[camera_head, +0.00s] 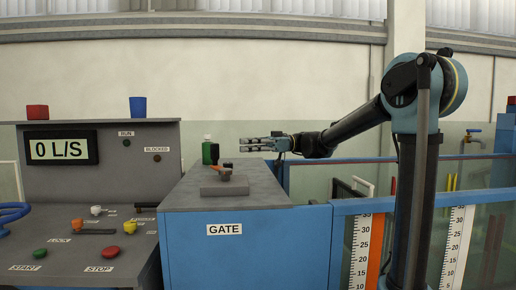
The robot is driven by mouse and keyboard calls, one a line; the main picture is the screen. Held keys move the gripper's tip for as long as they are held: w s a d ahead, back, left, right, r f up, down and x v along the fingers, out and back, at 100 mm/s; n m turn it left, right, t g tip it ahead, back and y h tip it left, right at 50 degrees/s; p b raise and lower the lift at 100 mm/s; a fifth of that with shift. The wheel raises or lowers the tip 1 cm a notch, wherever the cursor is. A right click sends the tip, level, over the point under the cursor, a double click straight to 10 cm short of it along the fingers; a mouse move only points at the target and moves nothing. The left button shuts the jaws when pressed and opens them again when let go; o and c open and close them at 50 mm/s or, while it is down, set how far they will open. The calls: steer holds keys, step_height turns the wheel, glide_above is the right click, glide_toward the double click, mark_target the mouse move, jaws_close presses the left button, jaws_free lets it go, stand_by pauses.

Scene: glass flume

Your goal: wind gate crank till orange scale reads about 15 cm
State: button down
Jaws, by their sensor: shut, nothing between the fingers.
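The gate crank (233,177) sits on a grey block on top of the blue box labelled GATE. It shows an orange part with a dark piece at its upper end. My gripper (244,145) is shut and empty, its fingers pointing left. In the picture it appears just above the crank and apart from it; the depth between them is hard to judge. The orange scale (375,250) stands behind the glass right of the box, with figures from 10 to 35 in view. Its lower end is cut off, and I cannot make out a reading.
A green bottle (207,152) stands behind the crank. At left, the console (100,170) has a display (62,149) reading 0 L/S, START and STOP buttons and a blue handwheel (12,212). A second white scale (458,245) and blue flume rails stand at right.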

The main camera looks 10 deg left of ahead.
steer(key=x, duration=0.7)
stand_by(0.3)
steer(key=shift+s+a, duration=0.3)
steer(key=shift+a, duration=0.2)
